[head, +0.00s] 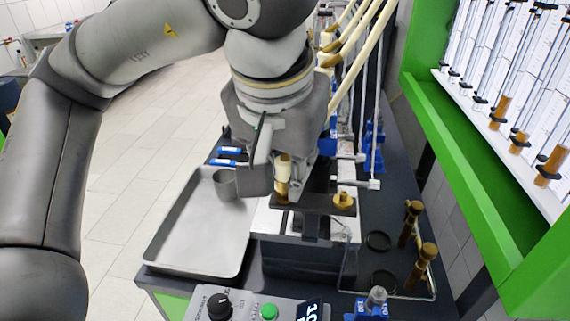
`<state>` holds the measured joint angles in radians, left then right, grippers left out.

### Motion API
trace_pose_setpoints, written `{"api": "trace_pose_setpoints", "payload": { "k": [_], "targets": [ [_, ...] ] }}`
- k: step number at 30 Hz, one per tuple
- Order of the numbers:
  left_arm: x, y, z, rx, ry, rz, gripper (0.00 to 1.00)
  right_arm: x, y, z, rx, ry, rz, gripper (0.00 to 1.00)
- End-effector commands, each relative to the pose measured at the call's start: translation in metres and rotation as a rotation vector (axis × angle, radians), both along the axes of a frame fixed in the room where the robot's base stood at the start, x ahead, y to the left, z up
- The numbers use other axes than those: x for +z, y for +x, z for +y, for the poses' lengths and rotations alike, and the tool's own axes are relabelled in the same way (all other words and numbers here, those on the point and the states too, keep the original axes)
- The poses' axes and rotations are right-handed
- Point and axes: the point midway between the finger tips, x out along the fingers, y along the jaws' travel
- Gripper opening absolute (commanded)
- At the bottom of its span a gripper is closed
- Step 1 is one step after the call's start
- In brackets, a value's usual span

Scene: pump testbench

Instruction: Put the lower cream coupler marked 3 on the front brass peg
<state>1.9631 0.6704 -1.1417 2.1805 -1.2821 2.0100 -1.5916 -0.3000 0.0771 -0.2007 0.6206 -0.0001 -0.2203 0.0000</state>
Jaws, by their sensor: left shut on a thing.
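My left gripper (283,178) points down over the middle of the bench and is shut on the cream coupler (284,169). Only part of the coupler shows between the fingers, and no number on it can be read. A brass peg (281,190) shows directly below the coupler, on a dark plate (313,203). The coupler and this peg line up in the picture, but I cannot tell whether the coupler sits on it or just above it. A second brass piece (344,200) stands bare at the plate's right end. My right gripper is not in view.
A control box with a green button (269,311) is at the front. Brass-capped posts (425,256) stand at right, beside a green frame (470,190). Cream hoses (362,40) hang behind.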

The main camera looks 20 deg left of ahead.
Motion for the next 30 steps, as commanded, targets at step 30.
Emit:
{"api": "trace_pose_setpoints", "payload": {
  "k": [30],
  "targets": [
    [-0.011,0.0,0.0,0.0,0.0,0.0,0.32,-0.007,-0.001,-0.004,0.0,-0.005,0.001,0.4]
  ]
}}
